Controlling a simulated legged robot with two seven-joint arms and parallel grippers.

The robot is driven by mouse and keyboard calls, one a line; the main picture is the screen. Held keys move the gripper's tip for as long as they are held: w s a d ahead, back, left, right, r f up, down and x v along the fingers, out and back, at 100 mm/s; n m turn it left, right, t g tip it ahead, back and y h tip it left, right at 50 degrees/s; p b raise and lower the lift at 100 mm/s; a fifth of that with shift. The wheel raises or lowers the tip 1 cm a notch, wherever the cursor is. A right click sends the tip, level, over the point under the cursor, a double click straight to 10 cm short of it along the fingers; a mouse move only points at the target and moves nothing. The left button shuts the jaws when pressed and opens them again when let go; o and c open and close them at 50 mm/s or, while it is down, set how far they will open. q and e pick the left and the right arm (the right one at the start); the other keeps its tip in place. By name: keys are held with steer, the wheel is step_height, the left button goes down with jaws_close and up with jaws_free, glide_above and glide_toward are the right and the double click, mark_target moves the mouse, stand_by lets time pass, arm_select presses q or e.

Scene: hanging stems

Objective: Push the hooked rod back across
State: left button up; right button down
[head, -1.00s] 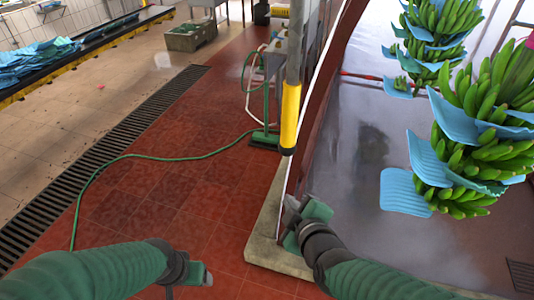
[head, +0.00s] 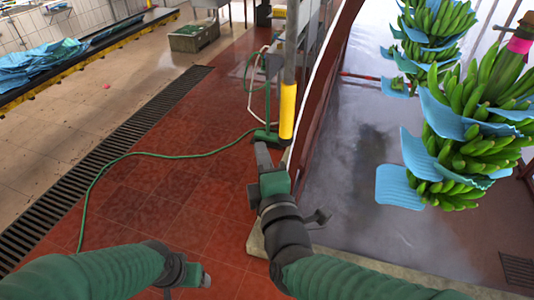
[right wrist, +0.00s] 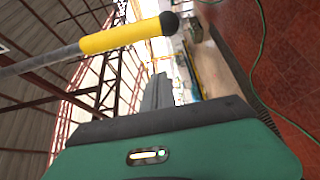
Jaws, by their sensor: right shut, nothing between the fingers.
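The rod (head: 287,112) hangs upright in the head view, a grey pole with a yellow sleeve and a dark lower end. Its hook does not show. In the right wrist view the yellow sleeve (right wrist: 125,36) and black tip cross the upper left, apart from my fingers. My right gripper (head: 262,155) is shut and empty, just left of and below the sleeve's lower end in the head view. Its closed fingers (right wrist: 157,92) also show in the right wrist view. My left gripper (head: 205,279) is low in the head view, well left of the rod; its jaws are unclear.
Banana bunches (head: 465,145) with blue sheets hang at right over wet grey floor. A dark red beam (head: 325,100) and a low curb (head: 258,240) lie beside the rod. A green hose (head: 170,156) crosses the red tiles, which are otherwise clear at left.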

steer(key=w+d+p, duration=0.2)
steer(key=w+d, duration=0.1)
steer(key=w, duration=0.3)
steer(key=shift+w+a+f, duration=0.1)
steer(key=shift+w+f, duration=0.05)
steer(key=shift+w, duration=0.15)
steer(key=shift+a, duration=0.1)
